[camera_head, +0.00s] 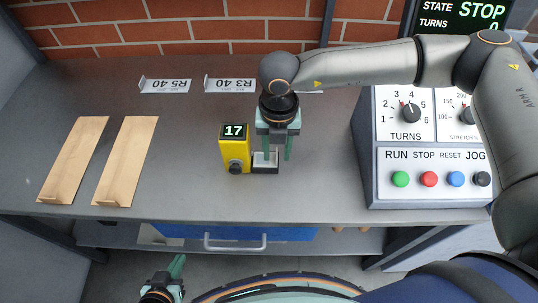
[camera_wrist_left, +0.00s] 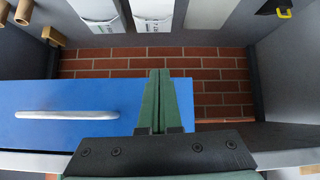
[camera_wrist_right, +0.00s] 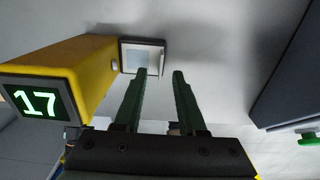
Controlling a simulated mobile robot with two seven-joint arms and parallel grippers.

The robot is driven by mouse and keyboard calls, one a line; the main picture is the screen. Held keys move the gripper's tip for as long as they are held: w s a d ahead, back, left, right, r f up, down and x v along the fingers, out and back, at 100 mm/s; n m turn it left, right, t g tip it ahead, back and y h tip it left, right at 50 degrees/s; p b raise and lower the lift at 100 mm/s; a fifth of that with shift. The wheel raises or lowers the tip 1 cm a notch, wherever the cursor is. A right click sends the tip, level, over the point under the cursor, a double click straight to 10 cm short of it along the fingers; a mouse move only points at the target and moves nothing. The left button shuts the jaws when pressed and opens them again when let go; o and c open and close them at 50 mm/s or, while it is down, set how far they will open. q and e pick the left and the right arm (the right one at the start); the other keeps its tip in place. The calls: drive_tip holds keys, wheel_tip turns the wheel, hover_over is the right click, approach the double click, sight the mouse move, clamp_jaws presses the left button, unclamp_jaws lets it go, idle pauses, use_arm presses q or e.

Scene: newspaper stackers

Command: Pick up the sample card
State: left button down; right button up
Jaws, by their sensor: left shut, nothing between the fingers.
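A small pale square, which looks like the sample card (camera_wrist_right: 143,57), lies in a dark-edged holder beside the yellow gauge (camera_wrist_right: 95,65) in the right wrist view. The card also shows in the head view (camera_head: 265,157), partly covered by a finger. My right gripper (camera_wrist_right: 160,74) is open and points down over the holder's right side. Its fingers are apart with nothing clearly held; whether they touch the card I cannot tell. My left gripper (camera_wrist_left: 157,73) is shut and empty, low in front of the bench, away from the card.
The yellow gauge reads 17 and stands just left of my right gripper. A control box (camera_head: 430,165) with dials and buttons stands to the right. Two wooden boards (camera_head: 74,160) lie at the left. A blue drawer (camera_head: 265,234) with a handle is under the bench (camera_head: 190,190).

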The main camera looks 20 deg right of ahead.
drive_tip(key=shift+f, duration=0.5)
clamp_jaws()
